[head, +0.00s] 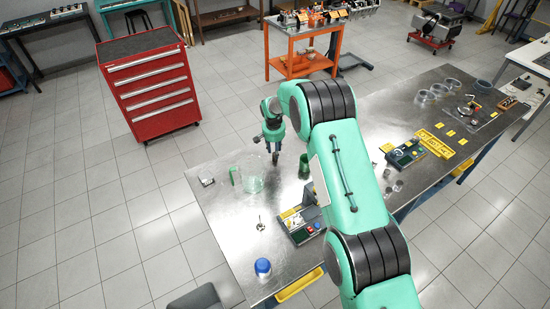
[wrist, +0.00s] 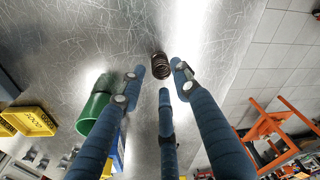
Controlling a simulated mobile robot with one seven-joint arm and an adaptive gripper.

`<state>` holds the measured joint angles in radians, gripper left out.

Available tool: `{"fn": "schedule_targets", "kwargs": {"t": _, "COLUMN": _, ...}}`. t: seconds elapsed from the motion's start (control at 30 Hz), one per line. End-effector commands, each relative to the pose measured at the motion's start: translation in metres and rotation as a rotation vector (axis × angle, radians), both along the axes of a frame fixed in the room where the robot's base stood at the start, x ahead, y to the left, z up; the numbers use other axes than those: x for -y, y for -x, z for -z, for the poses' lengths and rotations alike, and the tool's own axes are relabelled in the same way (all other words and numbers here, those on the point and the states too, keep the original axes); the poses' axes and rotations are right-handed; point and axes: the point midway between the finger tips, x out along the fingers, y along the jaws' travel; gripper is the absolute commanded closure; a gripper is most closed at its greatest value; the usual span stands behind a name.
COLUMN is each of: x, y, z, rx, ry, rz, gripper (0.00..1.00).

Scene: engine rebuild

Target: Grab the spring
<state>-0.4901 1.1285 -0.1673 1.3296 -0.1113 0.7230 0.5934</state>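The spring (wrist: 160,65) is a dark brown coil standing on the scratched metal bench top in the wrist view. It sits just past my fingertips, near the gap between them. My gripper (wrist: 157,82) has three blue fingers spread apart, and it is open and empty. In the head view my gripper (head: 275,152) points down over the far edge of the bench (head: 225,225). I cannot make out the spring in the head view.
A green cup (head: 304,166) stands close to my gripper; it also shows in the wrist view (wrist: 94,110). A clear jug (head: 251,180) and a blue-capped jar (head: 263,267) stand on the bench. A yellow bin (wrist: 30,121) shows at left in the wrist view.

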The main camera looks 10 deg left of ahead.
Motion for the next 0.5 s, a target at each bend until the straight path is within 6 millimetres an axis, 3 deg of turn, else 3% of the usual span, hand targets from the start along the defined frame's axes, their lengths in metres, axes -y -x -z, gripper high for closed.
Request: {"fn": "schedule_targets", "kwargs": {"t": 0.5, "x": -0.002, "y": -0.005, "z": 0.041, "rx": -0.001, "ry": 0.001, "rz": 0.0, "gripper": 0.68}}
